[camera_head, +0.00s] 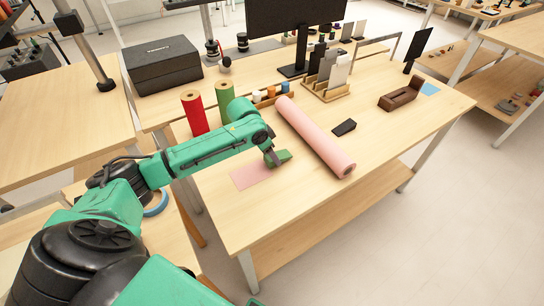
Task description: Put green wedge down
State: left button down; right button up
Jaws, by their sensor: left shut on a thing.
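My left gripper (272,157) reaches in from the left over the front part of the wooden table (290,220). It is shut on the green wedge (283,156), which shows beside the fingertips. The wedge is at or just above the tabletop; I cannot tell whether it touches. A flat pink sheet (250,177) lies just left of and in front of the wedge. My right gripper is not in view.
A long pink roll (318,140) lies close to the right of the wedge. A small black object (344,127) lies beyond it. Red (194,112) and green (225,100) rolls stand behind my left arm. The table's front right is clear.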

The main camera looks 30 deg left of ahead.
pick_arm(q)
jog(key=shift+f, duration=0.7)
jog(key=shift+c, duration=1.7)
grip_release()
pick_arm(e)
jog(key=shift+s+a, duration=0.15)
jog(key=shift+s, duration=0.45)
pick_arm(q)
jog(key=v, duration=1.2)
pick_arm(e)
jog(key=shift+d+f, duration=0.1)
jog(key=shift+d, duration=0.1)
